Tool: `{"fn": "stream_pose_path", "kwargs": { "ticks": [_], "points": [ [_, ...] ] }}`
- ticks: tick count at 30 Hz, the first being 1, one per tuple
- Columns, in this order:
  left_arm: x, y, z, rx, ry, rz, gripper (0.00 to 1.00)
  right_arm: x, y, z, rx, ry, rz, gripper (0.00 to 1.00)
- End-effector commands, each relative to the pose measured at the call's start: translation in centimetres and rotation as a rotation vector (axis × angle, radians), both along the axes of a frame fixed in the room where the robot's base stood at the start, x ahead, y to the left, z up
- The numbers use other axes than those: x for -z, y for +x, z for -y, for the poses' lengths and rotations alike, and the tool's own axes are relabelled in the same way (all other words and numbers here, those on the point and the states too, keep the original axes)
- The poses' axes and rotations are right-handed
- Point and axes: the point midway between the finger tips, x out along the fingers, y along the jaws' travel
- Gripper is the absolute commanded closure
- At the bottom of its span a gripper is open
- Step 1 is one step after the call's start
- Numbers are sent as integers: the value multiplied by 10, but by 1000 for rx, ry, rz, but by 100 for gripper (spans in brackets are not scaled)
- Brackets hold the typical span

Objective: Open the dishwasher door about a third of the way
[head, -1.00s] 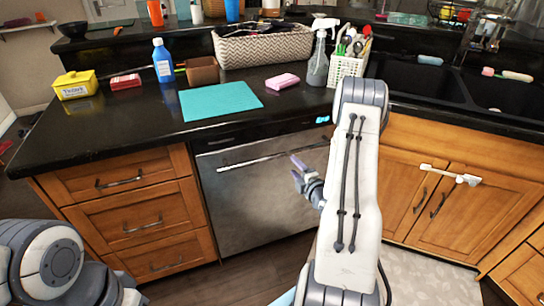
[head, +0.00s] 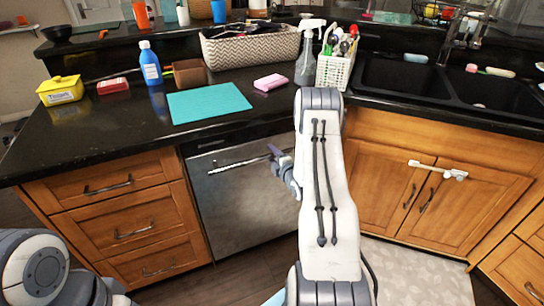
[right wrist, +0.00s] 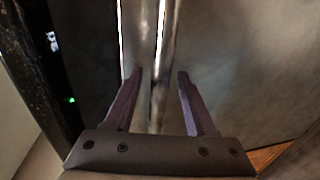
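The dishwasher (head: 240,212) has a stainless door that looks closed under the black counter. Its long bar handle (head: 232,164) runs across the top of the door. My right gripper (head: 274,153) is at the right part of the handle, and my forearm hides the door's right side. In the right wrist view, the two purple fingers (right wrist: 159,74) are open and apart. The handle bar (right wrist: 158,40) runs between the fingertips; I cannot tell whether they touch it. My left arm shows at the bottom left, but its gripper is out of view.
Wooden drawers (head: 120,212) stand left of the dishwasher, and sink cabinet doors (head: 420,200) stand to the right. The counter above holds a teal mat (head: 209,102), a pink sponge (head: 271,82) and a spray bottle (head: 308,55).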

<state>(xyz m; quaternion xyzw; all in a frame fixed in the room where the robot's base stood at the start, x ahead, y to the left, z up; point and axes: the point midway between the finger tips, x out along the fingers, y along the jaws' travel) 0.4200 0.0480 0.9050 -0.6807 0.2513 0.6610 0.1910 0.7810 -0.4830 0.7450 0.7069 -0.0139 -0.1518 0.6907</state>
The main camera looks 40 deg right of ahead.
Motion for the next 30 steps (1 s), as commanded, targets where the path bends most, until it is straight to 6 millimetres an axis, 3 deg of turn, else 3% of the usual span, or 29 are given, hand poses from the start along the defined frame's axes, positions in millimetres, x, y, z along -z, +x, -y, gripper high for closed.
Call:
{"fn": "stream_pose_path", "kwargs": {
  "ticks": [1,4,5,30],
  "points": [
    [0,0,0,0,0,0,100,0,0,0,0,0,0,60],
    [0,0,0,0,0,0,100,0,0,-1,-1,0,0,98],
    [0,0,0,0,0,0,100,0,0,-1,-1,0,0,100],
    [0,0,0,0,0,0,100,0,0,-1,-3,0,0,100]
  ]
}}
